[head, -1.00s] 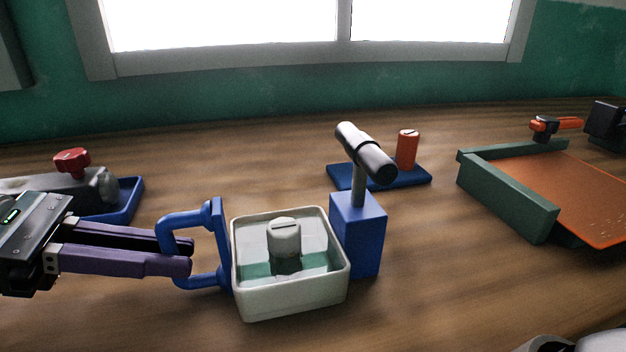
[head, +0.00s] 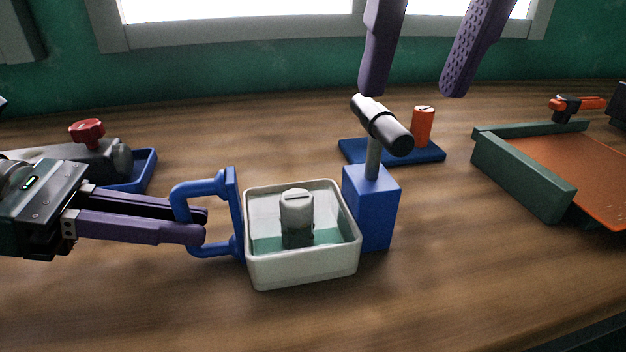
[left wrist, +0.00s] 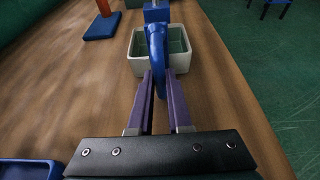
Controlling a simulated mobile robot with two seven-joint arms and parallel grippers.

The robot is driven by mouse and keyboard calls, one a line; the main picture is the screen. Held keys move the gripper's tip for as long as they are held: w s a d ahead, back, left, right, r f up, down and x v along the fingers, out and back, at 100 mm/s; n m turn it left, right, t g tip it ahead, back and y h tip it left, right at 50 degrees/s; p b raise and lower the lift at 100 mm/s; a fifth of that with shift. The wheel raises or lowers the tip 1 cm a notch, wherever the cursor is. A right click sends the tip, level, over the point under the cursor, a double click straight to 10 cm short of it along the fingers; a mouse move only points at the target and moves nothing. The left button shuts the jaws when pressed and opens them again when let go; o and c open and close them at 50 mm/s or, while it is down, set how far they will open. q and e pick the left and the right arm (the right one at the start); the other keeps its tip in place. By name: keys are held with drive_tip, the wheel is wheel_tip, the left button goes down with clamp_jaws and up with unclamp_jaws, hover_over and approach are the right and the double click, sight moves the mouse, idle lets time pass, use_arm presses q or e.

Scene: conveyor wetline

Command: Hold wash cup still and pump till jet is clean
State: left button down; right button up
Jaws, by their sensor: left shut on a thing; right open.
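The wash cup (head: 302,272) is a white square tub with a blue handle (head: 232,212) on its left side. It holds greenish liquid and a grey capped cylinder (head: 297,218) stands in it. My left gripper (head: 200,222) is shut on the blue handle; the handle also shows between its fingers in the left wrist view (left wrist: 157,55). A blue block (head: 372,210) with a post and a grey and black cylindrical head (head: 381,123) stands against the cup's right side. My right gripper (head: 418,85) is open and empty, fingers pointing down above and behind this head.
A blue plate (head: 354,152) with an orange cylinder (head: 423,126) lies behind the post. A green-walled tray with an orange floor (head: 560,172) is at right. A grey valve with a red knob (head: 87,132) sits over a blue tray at left. The front table is clear.

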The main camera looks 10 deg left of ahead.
sight(396, 123)
drive_tip(key=shift+n+t, duration=0.3)
drive_tip(key=shift+n, duration=0.1)
drive_tip(key=shift+w+x, duration=0.25)
drive_tip(key=shift+x, duration=0.85)
drive_tip(key=shift+w+x, duration=0.2)
drive_tip(key=shift+x, duration=0.9)
drive_tip(key=shift+w+x, duration=0.25)
drive_tip(key=shift+x, duration=0.85)
drive_tip(key=shift+d+r, duration=0.15)
drive_tip(key=shift+r, duration=0.05)
clamp_jaws()
